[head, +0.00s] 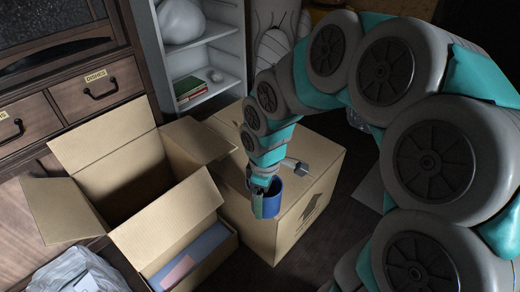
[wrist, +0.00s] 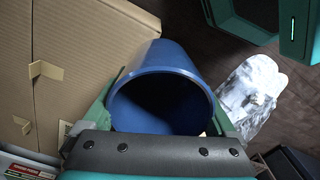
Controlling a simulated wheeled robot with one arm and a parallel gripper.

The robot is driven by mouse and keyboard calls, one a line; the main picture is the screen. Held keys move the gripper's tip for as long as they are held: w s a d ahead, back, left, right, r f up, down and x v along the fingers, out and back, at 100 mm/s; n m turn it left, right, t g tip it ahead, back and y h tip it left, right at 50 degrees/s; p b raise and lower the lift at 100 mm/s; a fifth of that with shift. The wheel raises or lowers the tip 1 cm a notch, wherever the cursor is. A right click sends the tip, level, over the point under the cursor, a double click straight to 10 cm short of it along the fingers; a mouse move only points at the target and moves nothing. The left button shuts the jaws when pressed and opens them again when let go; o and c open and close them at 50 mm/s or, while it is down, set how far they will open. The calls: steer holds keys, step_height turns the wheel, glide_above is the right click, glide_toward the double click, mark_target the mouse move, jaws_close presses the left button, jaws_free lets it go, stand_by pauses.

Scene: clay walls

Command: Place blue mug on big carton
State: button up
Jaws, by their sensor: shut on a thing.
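The blue mug (head: 272,198) is in my gripper (head: 263,196), which is shut on it. In the head view it overlaps the closed big carton (head: 318,190), near its front edge. In the wrist view the blue mug (wrist: 165,65) fills the middle, its dark open mouth facing the camera, with green fingers of my gripper (wrist: 160,112) on both sides. The carton (wrist: 85,50) lies left of and behind the mug there. I cannot tell whether the mug touches the carton; its underside is hidden.
An open carton (head: 70,212) with raised flaps stands left of the closed one. A white shelf (head: 213,82) with books (head: 190,90) is behind. A drawer cabinet (head: 95,85) stands at the left. A clear bag (head: 75,272) lies at lower left. Dark floor is right of the carton.

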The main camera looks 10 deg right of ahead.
steer(key=w+d, duration=0.1)
steer(key=w, duration=0.4)
steer(key=w+d+f, duration=0.1)
steer(key=w, duration=0.3)
steer(key=w+d, duration=0.2)
steer(key=w, duration=0.3)
steer(key=shift+w+f, duration=0.2)
steer(key=shift+w, duration=0.15)
steer(key=shift+w+d+f, duration=0.1)
steer(key=shift+w, duration=0.1)
steer(key=shift+s+f+b, duration=0.1)
steer(key=shift+f+b, duration=0.3)
steer(key=shift+f, duration=1.3)
steer(key=shift+f, duration=0.2)
steer(key=o, duration=1.4)
steer(key=shift+c, duration=0.2)
